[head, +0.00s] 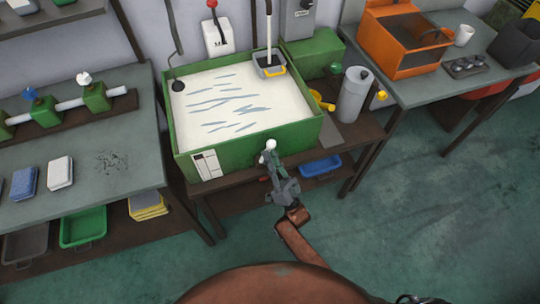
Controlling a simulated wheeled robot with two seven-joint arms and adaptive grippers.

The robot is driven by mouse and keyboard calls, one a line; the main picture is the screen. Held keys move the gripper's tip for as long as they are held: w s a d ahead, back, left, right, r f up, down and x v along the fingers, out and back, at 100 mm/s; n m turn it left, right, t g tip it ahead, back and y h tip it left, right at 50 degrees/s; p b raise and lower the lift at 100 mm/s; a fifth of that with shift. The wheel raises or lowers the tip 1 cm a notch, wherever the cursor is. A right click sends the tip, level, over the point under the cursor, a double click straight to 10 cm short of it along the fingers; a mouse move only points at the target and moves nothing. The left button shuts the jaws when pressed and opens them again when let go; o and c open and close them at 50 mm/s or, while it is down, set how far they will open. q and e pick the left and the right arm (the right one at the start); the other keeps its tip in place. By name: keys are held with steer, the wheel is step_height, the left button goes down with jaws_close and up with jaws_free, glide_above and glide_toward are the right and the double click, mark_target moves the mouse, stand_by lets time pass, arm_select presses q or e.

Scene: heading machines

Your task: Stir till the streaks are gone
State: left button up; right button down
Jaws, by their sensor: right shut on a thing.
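A green open-topped tank (312,128) holds a pale, milky liquid (205,82). Several blue-grey streaks (236,97) lie across its surface, mostly left and middle. My right gripper (270,158) is at the tank's front wall, right of its middle. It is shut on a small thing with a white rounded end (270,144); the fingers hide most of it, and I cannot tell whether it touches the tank. My left gripper is not in view.
A grey cylinder (353,95) and yellow scoop (320,100) stand right of the tank. Benches flank it; the front floor is open.

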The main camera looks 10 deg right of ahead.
steer(key=c, duration=1.9)
jaws_free()
steer(key=shift+c, duration=0.2)
steer(key=shift+f, duration=0.1)
steer(key=v, duration=1.2)
